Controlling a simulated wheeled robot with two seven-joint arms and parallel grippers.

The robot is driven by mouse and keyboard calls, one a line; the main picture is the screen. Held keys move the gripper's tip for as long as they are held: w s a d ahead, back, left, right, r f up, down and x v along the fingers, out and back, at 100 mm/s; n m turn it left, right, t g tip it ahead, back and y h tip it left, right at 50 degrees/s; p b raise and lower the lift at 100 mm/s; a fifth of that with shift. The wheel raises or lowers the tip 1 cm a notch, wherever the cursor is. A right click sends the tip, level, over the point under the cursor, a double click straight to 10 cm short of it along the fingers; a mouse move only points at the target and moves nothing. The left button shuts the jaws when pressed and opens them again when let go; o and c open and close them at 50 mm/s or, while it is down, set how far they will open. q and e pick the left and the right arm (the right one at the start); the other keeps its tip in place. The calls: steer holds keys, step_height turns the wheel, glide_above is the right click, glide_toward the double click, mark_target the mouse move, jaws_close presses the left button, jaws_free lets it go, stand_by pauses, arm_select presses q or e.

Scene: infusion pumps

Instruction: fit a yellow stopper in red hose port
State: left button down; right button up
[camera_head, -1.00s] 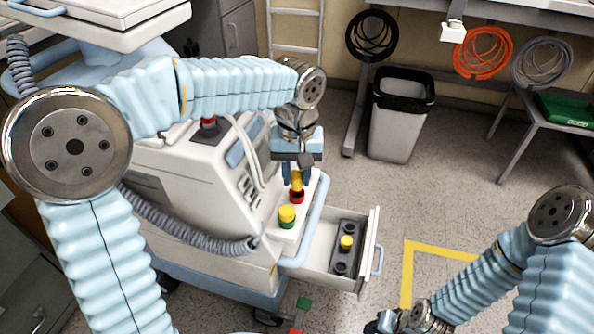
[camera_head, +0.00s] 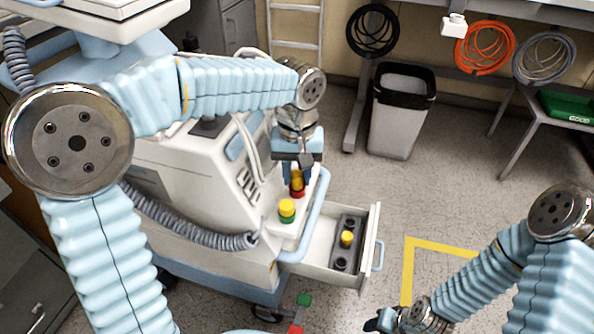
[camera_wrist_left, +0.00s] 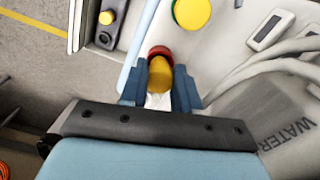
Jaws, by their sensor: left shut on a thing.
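My left gripper (camera_head: 297,174) points down over the red hose port (camera_head: 297,193) on the machine's white ledge. Its blue fingers are shut on a yellow stopper (camera_head: 296,182), also seen between the fingers in the left wrist view (camera_wrist_left: 160,75). The stopper's far end overlaps the red port's rim (camera_wrist_left: 159,51); how deep it sits is hidden. A green port with a yellow stopper (camera_head: 287,208) stands beside it, nearer the front of the ledge. My right gripper (camera_head: 385,321) is at the bottom edge, partly cut off; its opening is unclear.
An open drawer (camera_head: 371,232) holds a dark rack (camera_head: 340,263) with one yellow stopper (camera_head: 347,238). A light-blue rail (camera_head: 316,222) edges the ledge. Pale hoses (camera_head: 246,150) run beside the gripper. A bin (camera_head: 401,112) stands behind; the floor to the right is open.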

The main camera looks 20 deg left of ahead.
arm_select(q)
steer(key=shift+f+b, duration=0.45)
steer(key=shift+f, duration=0.35)
steer(key=c, duration=0.7)
jaws_free()
steer(key=shift+c, duration=0.2)
step_height(320, 180, up, 14)
steer(key=p, duration=0.3)
